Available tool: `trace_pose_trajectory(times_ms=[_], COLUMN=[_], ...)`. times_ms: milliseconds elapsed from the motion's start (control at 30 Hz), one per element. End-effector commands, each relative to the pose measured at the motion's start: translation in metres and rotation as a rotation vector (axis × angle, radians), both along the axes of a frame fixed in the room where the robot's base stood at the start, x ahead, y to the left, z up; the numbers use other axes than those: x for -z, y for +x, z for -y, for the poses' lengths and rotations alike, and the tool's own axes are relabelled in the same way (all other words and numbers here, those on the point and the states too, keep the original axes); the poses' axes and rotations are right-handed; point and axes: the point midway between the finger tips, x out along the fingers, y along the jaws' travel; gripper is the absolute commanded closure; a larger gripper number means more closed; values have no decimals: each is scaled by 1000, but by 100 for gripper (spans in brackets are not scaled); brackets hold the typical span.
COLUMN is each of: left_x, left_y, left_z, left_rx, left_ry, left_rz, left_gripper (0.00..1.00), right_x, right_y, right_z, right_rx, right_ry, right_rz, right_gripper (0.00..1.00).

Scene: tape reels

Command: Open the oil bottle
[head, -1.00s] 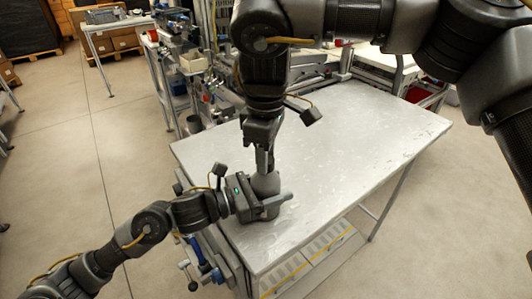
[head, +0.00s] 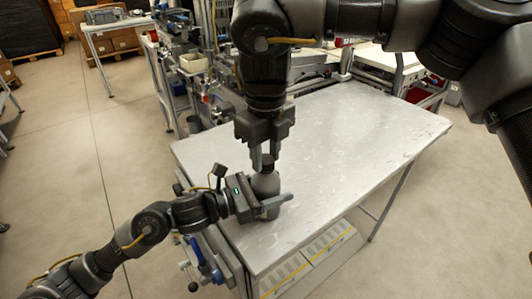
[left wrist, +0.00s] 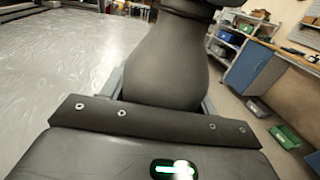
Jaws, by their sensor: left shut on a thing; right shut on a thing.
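The oil bottle (head: 265,184) is a dark grey bottle standing upright near the left corner of the metal table (head: 340,135). My left gripper (head: 272,203) is shut around its body from the left. In the left wrist view the bottle (left wrist: 168,62) fills the space between the jaws, and its top is cut off by the frame. My right gripper (head: 263,160) points straight down above the bottle, with its fingers shut on the dark cap (head: 268,159) at the bottle's top. The cap is mostly hidden between the fingers.
The rest of the tabletop is bare. A blue clamp-like part (head: 196,250) hangs at the table's left side. A workbench with equipment (head: 190,60) stands behind. In the left wrist view a blue cabinet (left wrist: 262,72) and green bins (left wrist: 285,136) are at the right.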

Motion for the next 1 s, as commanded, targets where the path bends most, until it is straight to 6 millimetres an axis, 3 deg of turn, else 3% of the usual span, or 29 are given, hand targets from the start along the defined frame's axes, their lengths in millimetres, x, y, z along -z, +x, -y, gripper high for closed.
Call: trace_pose_trajectory(times_ms=[300, 500, 667, 1000], left_x=[0, 0, 0, 0], left_y=[-1, -1, -1, 0], left_z=[0, 0, 0, 0], left_rx=[2, 2, 2, 1], left_ry=[0, 0, 0, 0], left_rz=[1, 1, 0, 0], left_gripper=[100, 100, 100, 100], right_x=[-1, -1, -1, -1], right_y=[1, 1, 0, 0], right_z=[1, 0, 1, 0], right_rx=[-836, -1294, -1470, -1470], right_ry=[-3, -3, -2, -2], right_rz=[1, 2, 1, 0], right_gripper=[93, 93, 93, 93])
